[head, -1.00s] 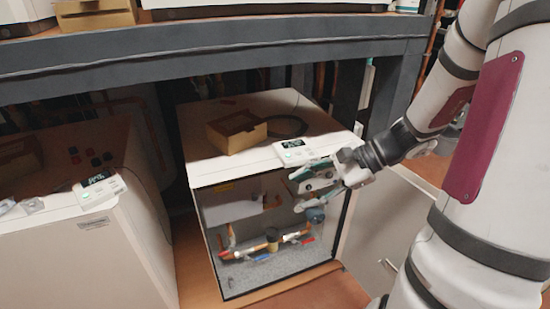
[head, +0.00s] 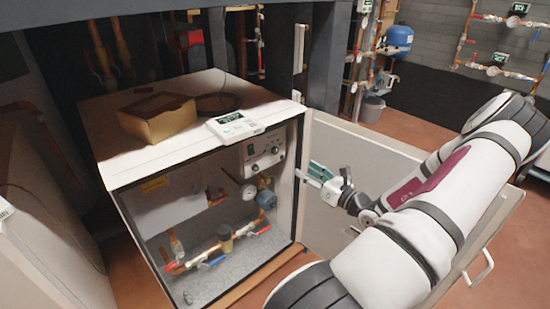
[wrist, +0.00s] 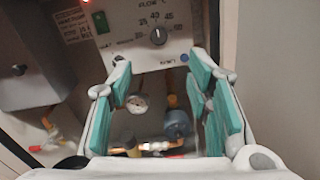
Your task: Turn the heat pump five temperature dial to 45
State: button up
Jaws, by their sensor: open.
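The temperature dial (wrist: 158,36) is a dark round knob on a white control panel (wrist: 125,22) with a printed scale around it. Its pointer looks roughly upward, near 40, but the exact setting is hard to read. In the head view the panel (head: 250,161) is inside the open-fronted heat pump cabinet, at its upper right. My gripper (head: 322,174) is open and empty just right of the panel in that view. In the wrist view the teal-padded fingers of my gripper (wrist: 160,82) are spread wide, with the dial ahead between and above their tips.
Pipes, a gauge (wrist: 138,104) and a blue component (wrist: 176,124) lie below the panel. A box (head: 157,118) and a display unit (head: 236,126) sit on the cabinet top. An open door panel (head: 350,180) stands right of the cabinet, near my arm.

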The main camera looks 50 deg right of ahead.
aim_at(277, 152)
jog(key=b+x, duration=0.4)
jog(key=x, duration=0.9)
jog(key=shift+w+a+r, duration=0.1)
jog(key=shift+w+a, duration=0.05)
grip_shut()
